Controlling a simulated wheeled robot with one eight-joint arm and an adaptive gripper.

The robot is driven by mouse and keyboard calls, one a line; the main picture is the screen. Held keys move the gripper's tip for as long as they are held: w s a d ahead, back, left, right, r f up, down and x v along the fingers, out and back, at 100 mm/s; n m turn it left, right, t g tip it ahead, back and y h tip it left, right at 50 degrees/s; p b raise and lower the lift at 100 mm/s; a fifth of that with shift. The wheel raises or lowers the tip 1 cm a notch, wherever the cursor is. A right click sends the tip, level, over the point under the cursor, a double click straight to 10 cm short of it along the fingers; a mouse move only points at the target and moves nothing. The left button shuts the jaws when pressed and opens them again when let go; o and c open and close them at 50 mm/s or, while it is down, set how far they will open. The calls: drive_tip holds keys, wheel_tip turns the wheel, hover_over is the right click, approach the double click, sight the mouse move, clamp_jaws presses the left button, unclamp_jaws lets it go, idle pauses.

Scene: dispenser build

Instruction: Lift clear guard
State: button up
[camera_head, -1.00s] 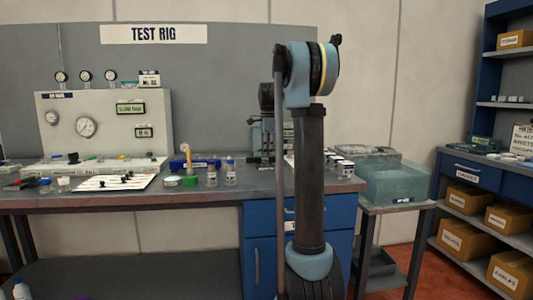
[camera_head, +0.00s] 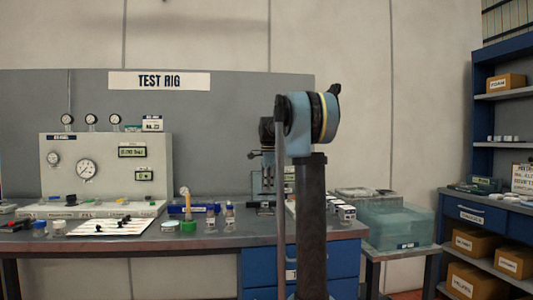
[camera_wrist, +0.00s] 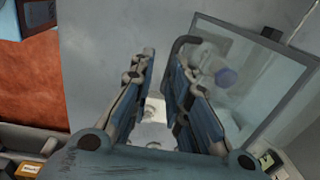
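The clear guard (camera_wrist: 235,85) is a see-through panel with a grey frame in the right half of the wrist view. A bluish, blurred shape shows through it. A dark curved bar, likely its handle, is by the tip of my right finger; I cannot tell whether they touch. My gripper (camera_wrist: 166,60) is open, its two fingers apart with grey surface and a small pale item between them. In the head view, my arm stands in front of a dark device on the bench and partly hides it; the guard is not clear there.
The bench (camera_head: 130,241) carries a gauge panel (camera_head: 110,165), a white board (camera_head: 105,228) and several small bottles left of my arm. Small boxes and a translucent bin (camera_head: 398,226) stand to the right. Blue shelving (camera_head: 485,140) is at the far right.

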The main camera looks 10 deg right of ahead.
wheel_tip(320, 180, up, 16)
drive_tip(key=w, duration=0.2)
drive_tip(key=shift+r, duration=0.15)
idle(2.0)
